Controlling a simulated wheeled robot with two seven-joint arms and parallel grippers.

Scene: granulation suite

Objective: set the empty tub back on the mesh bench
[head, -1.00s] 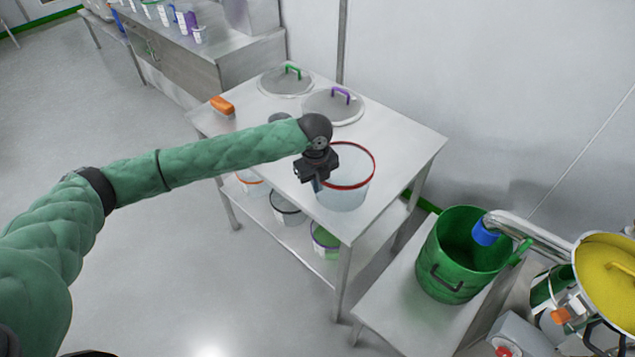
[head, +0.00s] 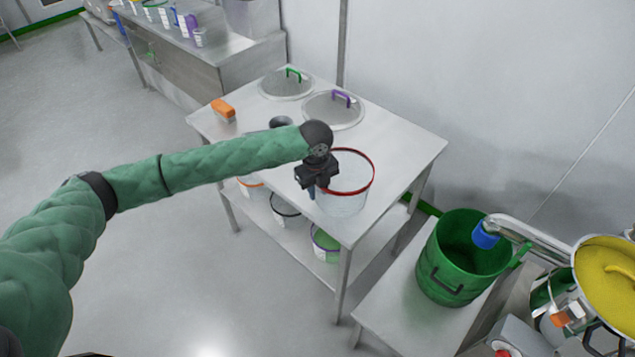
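The clear, empty tub (head: 345,203) with a red rim is upright at the front right part of the steel bench (head: 405,150) that carries two round mesh lids. I cannot tell whether its base touches the bench top or hangs just above it. My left gripper (head: 314,189) is at the left side of the tub's rim, pointing down. Its fingers are small and dark, and I cannot tell whether they are closed on the rim or apart. My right gripper is not in view.
Lids with green (head: 293,74) and purple (head: 341,98) handles lie at the bench's back. An orange-handled item (head: 223,109) lies at its left corner. Several tubs stand on the lower shelf. A green bin (head: 452,270) under a blue-ended pipe (head: 484,236) stands at right.

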